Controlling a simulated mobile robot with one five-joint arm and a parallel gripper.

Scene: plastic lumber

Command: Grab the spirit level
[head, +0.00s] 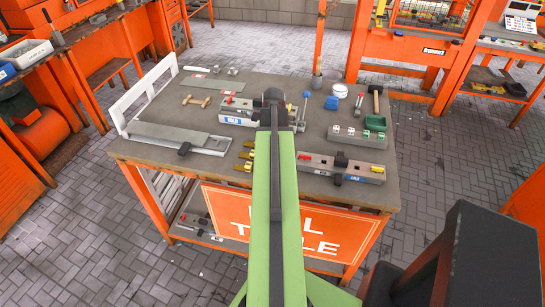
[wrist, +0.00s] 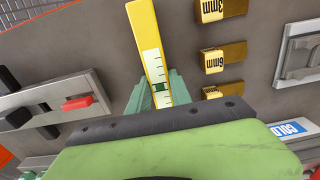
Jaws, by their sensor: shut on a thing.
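The spirit level (wrist: 145,28) is a yellow bar with a white, tick-marked strip and a small dark green window. In the wrist view it stands out between the pale green fingers of my gripper (wrist: 156,88), which are shut on it. Its lower end is hidden behind the dark edge of my wrist. The bar leans slightly left in that view. I cannot tell whether it touches the table. In the head view my green arm covers the gripper's fingers and the level, above the grey work table (head: 225,180).
Yellow gauge blocks (wrist: 222,58) marked in mm stand right beside the level in the wrist view. A grey block with a red piece (wrist: 78,103) lies to the left.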

